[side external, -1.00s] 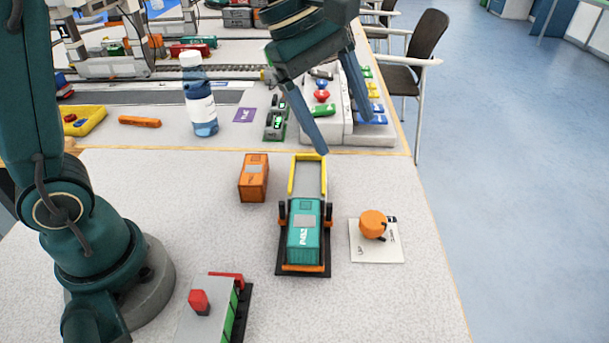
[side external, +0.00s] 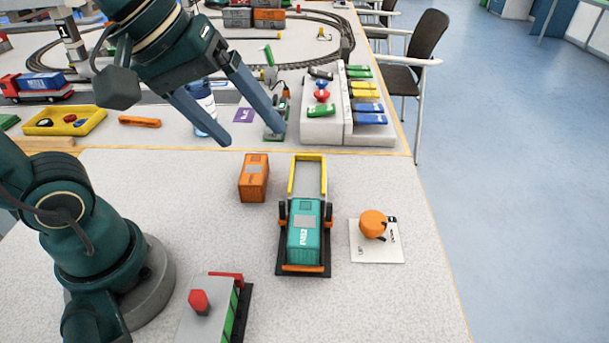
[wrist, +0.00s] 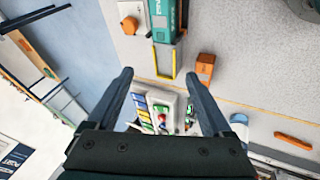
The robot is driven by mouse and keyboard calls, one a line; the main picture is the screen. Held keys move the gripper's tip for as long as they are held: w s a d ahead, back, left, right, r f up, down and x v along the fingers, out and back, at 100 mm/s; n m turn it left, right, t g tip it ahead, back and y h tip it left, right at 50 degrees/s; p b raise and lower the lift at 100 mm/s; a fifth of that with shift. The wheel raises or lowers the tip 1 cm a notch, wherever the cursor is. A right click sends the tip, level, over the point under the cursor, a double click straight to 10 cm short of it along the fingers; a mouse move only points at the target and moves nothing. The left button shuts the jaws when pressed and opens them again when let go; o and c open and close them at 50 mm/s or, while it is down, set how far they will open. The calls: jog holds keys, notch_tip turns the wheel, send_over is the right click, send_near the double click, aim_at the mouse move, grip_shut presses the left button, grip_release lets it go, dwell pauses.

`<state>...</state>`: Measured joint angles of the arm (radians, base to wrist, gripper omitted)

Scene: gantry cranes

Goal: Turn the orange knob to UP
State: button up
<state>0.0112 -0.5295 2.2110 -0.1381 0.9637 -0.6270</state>
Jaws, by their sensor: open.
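The orange knob (side external: 373,224) sits on a pale card with small dark markings (side external: 372,254) at the right of the near table. The markings are too small to read surely. The knob also shows at the upper left of the wrist view (wrist: 130,25). My gripper (side external: 255,140) is open and empty, raised above the far edge of the near table. It is to the left of and beyond the knob, well apart from it. In the wrist view my two fingers (wrist: 160,80) are spread wide with nothing between them.
A teal container (side external: 303,233) in a black carrier with a yellow frame (side external: 292,175) stands left of the knob. An orange container (side external: 254,178) is beside it. A grey box with a red button (side external: 198,301) is in front. A control panel (side external: 322,125) and bottle (side external: 198,100) stand behind.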

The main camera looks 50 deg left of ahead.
jog(key=s+a+f+m+y, duration=0.1)
jog(key=s+a+f+m, duration=0.1)
jog(key=s+f+m, duration=0.1)
jog(key=shift+s+a+f+m, duration=0.25)
jog(key=shift+s+f+m, duration=0.2)
jog(key=shift+m, duration=0.65)
